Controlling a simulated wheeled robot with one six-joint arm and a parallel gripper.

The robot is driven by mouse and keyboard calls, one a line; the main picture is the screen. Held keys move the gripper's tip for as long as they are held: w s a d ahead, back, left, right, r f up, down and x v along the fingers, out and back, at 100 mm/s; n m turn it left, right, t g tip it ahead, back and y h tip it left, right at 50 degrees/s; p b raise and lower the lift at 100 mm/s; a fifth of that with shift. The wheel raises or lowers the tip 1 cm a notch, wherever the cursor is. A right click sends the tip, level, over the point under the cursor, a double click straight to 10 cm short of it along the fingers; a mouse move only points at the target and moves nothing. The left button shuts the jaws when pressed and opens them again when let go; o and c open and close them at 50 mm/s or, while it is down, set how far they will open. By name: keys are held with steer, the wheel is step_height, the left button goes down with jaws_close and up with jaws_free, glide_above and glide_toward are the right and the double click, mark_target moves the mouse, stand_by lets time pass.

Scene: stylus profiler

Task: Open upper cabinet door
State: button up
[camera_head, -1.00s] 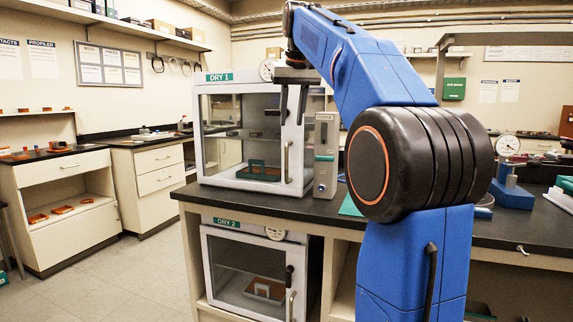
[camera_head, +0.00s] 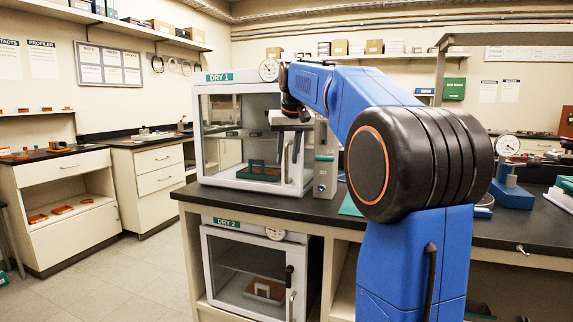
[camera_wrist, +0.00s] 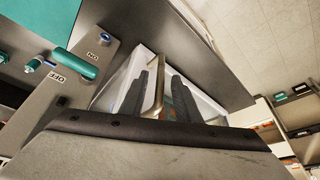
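The upper cabinet (camera_head: 211,77), labelled DRY 1, stands on the dark bench with its glazed door (camera_head: 220,160) shut. A vertical metal handle (camera_head: 287,166) is at the door's right edge; the handle also shows in the wrist view (camera_wrist: 158,85). My gripper (camera_head: 291,146) is in front of the handle's upper part, pointing toward the cabinet. In the wrist view my two dark fingers (camera_wrist: 159,98) are apart, with the handle between them in the picture. I cannot tell whether either finger touches it.
A grey control unit (camera_head: 325,178) with a teal part stands close right of the cabinet. A second cabinet (camera_head: 207,270), labelled DRY 2, is below the bench top. The floor (camera_head: 120,270) at the left is clear.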

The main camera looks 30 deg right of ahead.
mark_target(287, 159)
steer(key=shift+x, duration=1.65)
jaws_close()
